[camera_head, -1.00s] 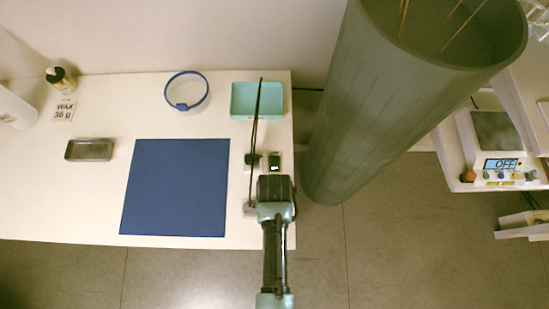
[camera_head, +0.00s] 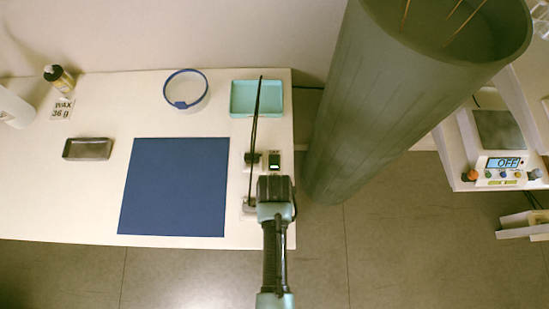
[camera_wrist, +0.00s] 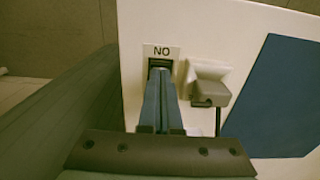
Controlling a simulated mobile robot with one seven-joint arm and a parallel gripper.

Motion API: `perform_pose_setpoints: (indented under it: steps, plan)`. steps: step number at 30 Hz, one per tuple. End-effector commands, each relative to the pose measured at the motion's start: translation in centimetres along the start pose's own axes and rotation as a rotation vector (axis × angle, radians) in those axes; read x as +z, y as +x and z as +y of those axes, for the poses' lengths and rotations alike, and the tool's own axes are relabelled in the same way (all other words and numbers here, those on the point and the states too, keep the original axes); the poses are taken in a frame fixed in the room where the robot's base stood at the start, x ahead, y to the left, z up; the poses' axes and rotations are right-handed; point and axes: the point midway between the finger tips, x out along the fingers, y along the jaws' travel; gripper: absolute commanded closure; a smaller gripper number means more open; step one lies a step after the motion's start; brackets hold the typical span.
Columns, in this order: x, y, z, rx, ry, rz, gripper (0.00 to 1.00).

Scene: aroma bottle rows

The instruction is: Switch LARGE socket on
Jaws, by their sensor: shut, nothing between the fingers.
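In the wrist view the dark switch (camera_wrist: 160,63) sits below a white label reading "NO", which looks like "ON" upside down. My gripper (camera_wrist: 160,76) is shut and empty, its fingertips at the switch and covering part of it; I cannot tell if they touch. No "LARGE" marking is readable.
A blue mat (camera_head: 175,187), teal tray (camera_head: 242,112), blue-rimmed ring (camera_head: 186,103) and metal tray (camera_head: 87,149) are on the table (camera_head: 60,205). A large green cylinder (camera_head: 390,110) stands close on the right.

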Motion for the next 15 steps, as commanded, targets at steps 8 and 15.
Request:
perform_pose_setpoints:
  steps: [8, 15]
  plan:
    - [-0.02, 0.47, 0.00, 0.000, 0.000, 0.000, 1.00]
    - [-0.02, 0.35, 0.00, 0.000, 0.000, 0.000, 1.00]
